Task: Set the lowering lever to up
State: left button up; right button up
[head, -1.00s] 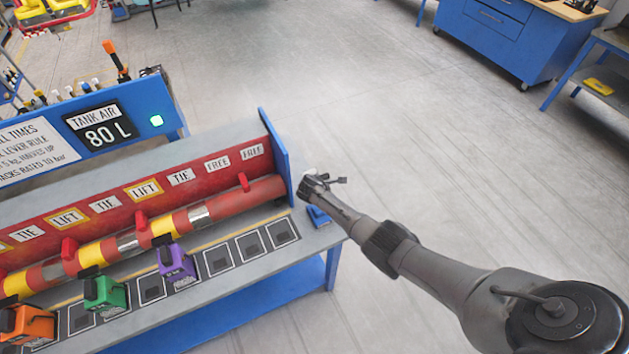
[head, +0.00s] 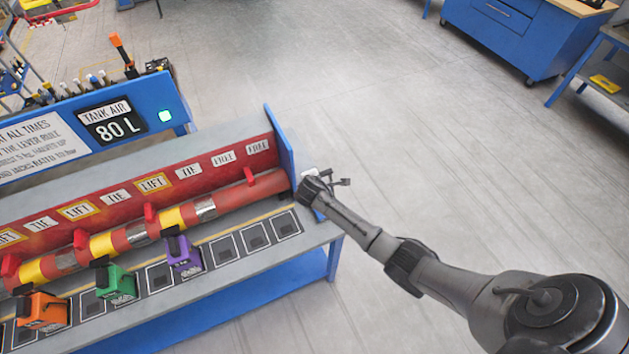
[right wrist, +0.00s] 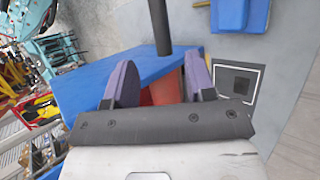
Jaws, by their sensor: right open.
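My right gripper (head: 336,182) is at the right end of the bench, just past its blue end plate. In the right wrist view its two purple-grey fingers (right wrist: 160,82) are apart with nothing held between them. A dark rod (right wrist: 159,25) stands just beyond the fingers, and a blue block (right wrist: 232,12) lies beside it on the grey surface. Which part is the lowering lever, and its setting, I cannot tell. Red handles (head: 250,176) stick up from the red and yellow pipe (head: 228,198). My left gripper is not in view.
Purple (head: 184,256), green (head: 118,287) and orange (head: 42,311) blocks stand on the bench's front row of square pads. The floor to the right is open.

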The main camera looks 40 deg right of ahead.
jog(key=shift+v, duration=1.8)
jog(key=s+a+r+m+t+y+p, duration=0.1)
jog(key=s+a+r+m+y, duration=0.15)
jog(key=a+r+m, duration=0.45)
jog(key=s+a+r+m+t+y+p, duration=0.15)
jog(key=s+a+r+m, duration=0.3)
jog(key=r, duration=0.45)
jog(key=s+a+r+n+y+p, duration=0.1)
jog(key=s+a+y, duration=0.15)
jog(key=s, duration=0.45)
jog(key=s+a+r+y+p, duration=0.1)
jog(key=s+a, duration=0.2)
jog(key=s, duration=0.3)
jog(key=s+f+g+p, duration=0.1)
jog(key=s+f+g, duration=0.1)
jog(key=s, duration=0.5)
jog(key=s+a+f+g+p, duration=0.1)
jog(key=s+f+g, duration=0.1)
jog(key=s+f, duration=0.2)
jog(key=s, duration=0.3)
jog(key=shift+s+g, duration=0.25)
jog(key=shift+g, duration=0.1)
jog(key=shift+a+f, duration=0.1)
